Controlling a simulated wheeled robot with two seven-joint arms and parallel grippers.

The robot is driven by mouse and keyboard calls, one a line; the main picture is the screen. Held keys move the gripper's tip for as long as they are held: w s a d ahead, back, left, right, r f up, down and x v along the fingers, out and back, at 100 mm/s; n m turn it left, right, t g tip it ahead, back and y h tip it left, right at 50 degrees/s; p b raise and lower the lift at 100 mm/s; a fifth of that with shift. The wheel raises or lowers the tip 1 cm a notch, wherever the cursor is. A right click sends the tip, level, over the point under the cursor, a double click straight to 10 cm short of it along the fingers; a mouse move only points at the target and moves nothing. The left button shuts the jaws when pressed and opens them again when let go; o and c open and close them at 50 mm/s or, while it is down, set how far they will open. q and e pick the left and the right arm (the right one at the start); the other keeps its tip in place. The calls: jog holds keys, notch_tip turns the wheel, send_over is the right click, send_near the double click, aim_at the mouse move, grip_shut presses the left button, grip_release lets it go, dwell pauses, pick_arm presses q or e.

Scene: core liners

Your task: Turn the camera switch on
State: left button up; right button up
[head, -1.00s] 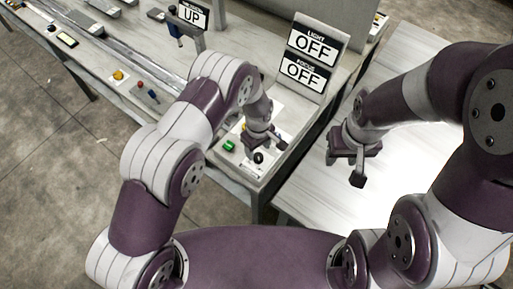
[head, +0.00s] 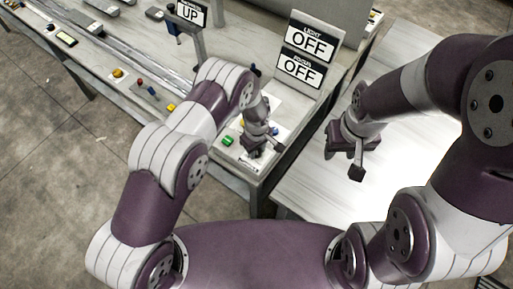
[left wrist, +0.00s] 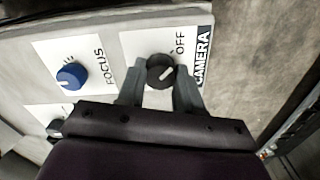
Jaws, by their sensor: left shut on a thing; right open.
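The camera switch (left wrist: 160,71) is a round black knob with a pale pointer mark, on a white plate beside the words OFF and CAMERA in the left wrist view. Its pale mark points toward the OFF side. My left gripper (left wrist: 159,88) is shut on this knob, one grey finger on each side of it. In the head view my left gripper (head: 258,150) is down at the panel's front corner and its hand hides the knob. My right gripper (head: 358,160) is open and empty above the white table to the right.
A blue FOCUS knob (left wrist: 72,76) sits left of the camera switch. A green button (head: 228,141) is on the panel left of my left gripper. A sign (head: 307,52) reads LIGHT OFF and FOCUS OFF. The white table (head: 310,190) is bare.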

pick_arm(q)
jog(key=m+b, duration=0.3)
jog(key=shift+w+f, duration=0.1)
jog(key=m+b, duration=0.3)
jog(key=m, duration=0.1)
jog(key=shift+d+m, duration=0.1)
jog(key=shift+m, duration=0.3)
jog(key=m+b, duration=0.2)
jog(key=m, duration=0.3)
jog(key=shift+r+m+b, duration=0.15)
jog(key=shift+m+b, duration=0.3)
jog(key=shift+m, duration=0.8)
jog(key=shift+r+m+b, duration=0.1)
jog(key=shift+m+b, duration=0.3)
jog(key=shift+m, duration=0.85)
jog(key=o, duration=0.9)
jog(key=shift+o, duration=0.6)
